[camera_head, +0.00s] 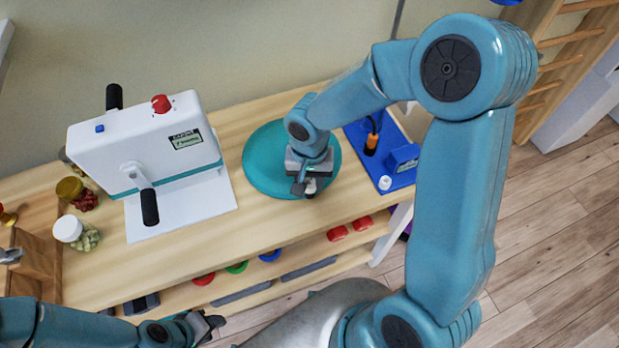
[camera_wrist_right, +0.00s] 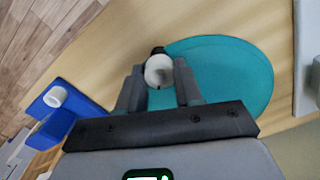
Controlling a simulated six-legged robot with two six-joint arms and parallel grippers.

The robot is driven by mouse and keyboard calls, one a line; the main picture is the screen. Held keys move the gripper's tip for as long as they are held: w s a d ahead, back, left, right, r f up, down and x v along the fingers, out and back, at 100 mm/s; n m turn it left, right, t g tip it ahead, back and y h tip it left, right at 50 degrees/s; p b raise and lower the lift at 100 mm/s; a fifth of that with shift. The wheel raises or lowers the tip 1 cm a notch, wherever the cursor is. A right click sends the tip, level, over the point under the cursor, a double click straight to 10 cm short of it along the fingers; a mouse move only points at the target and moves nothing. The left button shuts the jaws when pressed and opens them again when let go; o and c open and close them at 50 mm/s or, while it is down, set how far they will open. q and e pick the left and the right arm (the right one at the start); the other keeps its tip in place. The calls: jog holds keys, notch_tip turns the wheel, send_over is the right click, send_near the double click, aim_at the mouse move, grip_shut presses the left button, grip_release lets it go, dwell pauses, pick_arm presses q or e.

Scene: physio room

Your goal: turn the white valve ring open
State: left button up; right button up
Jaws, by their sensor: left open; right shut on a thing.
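The white valve ring (camera_wrist_right: 159,71) sits between the two fingers of my right gripper (camera_wrist_right: 158,88) in the right wrist view, with a small dark part beside it at the far side. The teal round cushion (camera_head: 262,165) lies on the wooden bench under it, and it also shows in the right wrist view (camera_wrist_right: 235,75). In the head view my right gripper (camera_head: 305,188) is over the cushion's front part, shut on the ring, which is mostly hidden there. My left gripper (camera_head: 208,324) is open and empty at the bottom left, in front of the bench.
A white machine with black crank handles (camera_head: 150,145) stands left of the cushion. A blue stand (camera_head: 402,163) with an orange-handled tool is to the right. Jars (camera_head: 68,228) stand at the left. A lower shelf holds coloured rings (camera_head: 237,267) and red items.

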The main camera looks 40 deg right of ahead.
aim_at(309, 186)
jog(key=n+b, duration=0.1)
jog(key=n, duration=0.1)
jog(key=shift+w+n, duration=0.1)
jog(key=shift+n, duration=0.2)
jog(key=shift+r+n, duration=0.1)
jog(key=shift+n, duration=1.6)
jog(key=o, duration=1)
jog(key=shift+o, duration=0.2)
notch_tip(309, 186, up, 16)
jog(key=shift+r, duration=0.15)
